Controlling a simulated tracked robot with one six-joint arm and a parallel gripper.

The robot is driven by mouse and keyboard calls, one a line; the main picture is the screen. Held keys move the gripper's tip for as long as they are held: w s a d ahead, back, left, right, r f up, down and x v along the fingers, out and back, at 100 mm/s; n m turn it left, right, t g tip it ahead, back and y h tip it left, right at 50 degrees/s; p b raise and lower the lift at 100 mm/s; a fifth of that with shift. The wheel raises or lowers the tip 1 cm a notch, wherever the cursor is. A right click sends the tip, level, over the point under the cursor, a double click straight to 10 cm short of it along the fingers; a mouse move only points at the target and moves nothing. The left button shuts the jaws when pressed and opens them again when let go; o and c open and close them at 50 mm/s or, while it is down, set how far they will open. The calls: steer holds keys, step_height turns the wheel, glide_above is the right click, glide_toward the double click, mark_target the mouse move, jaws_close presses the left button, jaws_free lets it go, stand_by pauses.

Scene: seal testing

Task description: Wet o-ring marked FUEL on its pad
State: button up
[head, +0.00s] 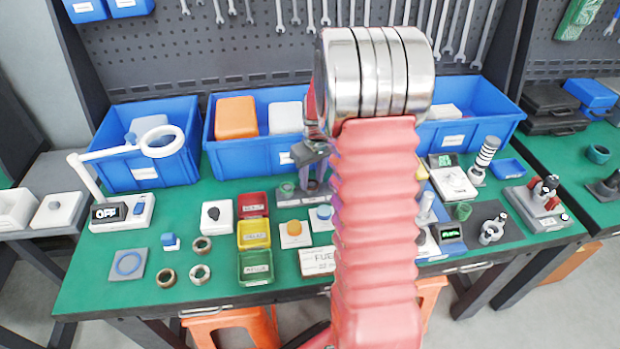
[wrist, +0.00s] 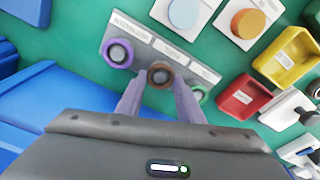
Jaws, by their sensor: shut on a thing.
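A grey rack (wrist: 128,35) bears white labels too small to read, so I cannot tell which o-ring is FUEL. At it are a purple o-ring (wrist: 118,52), a brown o-ring (wrist: 159,73) and a green o-ring (wrist: 199,93). My gripper (wrist: 160,82) is shut on the brown o-ring, at the rack's middle place. I cannot tell whether that ring is lifted. In the head view my gripper (head: 313,172) is over the rack (head: 292,199), partly behind my arm. Two white pad blocks stand in front, with an orange pad (head: 294,229) and a blue pad (head: 324,212).
Red (head: 252,204), yellow (head: 254,234) and green (head: 256,267) trays stand left of the pads. Blue bins (head: 226,158) line the back.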

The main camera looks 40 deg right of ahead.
steer(key=shift+r, duration=1.75)
steer(key=shift+s, duration=0.1)
stand_by(0.9)
